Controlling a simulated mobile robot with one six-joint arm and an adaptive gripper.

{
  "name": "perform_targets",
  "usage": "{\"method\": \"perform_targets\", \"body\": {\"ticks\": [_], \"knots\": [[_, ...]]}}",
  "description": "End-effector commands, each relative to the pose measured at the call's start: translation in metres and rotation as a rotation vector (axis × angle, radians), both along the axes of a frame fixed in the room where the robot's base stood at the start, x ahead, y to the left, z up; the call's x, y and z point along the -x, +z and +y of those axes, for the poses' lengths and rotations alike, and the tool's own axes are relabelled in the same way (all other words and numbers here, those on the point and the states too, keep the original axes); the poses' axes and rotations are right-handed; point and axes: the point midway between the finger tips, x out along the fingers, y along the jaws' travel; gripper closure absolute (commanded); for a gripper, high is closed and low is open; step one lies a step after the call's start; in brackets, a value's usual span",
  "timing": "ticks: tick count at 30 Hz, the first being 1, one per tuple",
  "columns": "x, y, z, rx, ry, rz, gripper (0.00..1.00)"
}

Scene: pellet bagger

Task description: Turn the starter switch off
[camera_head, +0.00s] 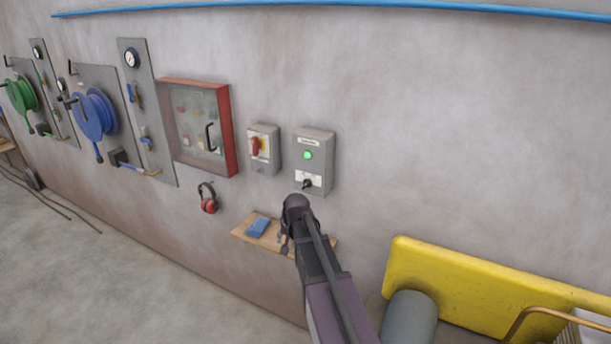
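The starter box (317,150) is a grey box on the wall in the middle of the view. Its round green lamp (308,155) glows. Below the lamp, a small black rotary switch (306,184) sits on a white plate; its exact angle is too small to read. My arm rises from the bottom, and its dark upper end is just below the box. Small grey parts that look like my gripper (284,243) show left of the arm, below the box and apart from the switch. The arm hides most of it, so its opening is unclear.
A grey box with a red handle (256,147) is just left of the starter box. A red-framed cabinet (234,130) and red ear defenders (208,201) are farther left. A wooden shelf (246,233) holds a blue item (258,227). A yellow panel (460,285) stands at right.

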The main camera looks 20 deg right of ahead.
Motion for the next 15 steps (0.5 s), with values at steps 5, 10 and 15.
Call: {"method": "perform_targets", "body": {"ticks": [5,10,15], "knots": [[-0.046,0.048,-0.04,-0.039,-0.122,-0.074,0.47],[-0.081,0.085,-0.078,-0.079,-0.236,-0.146,0.47],[-0.112,0.119,-0.119,-0.118,-0.345,-0.214,0.47]]}}
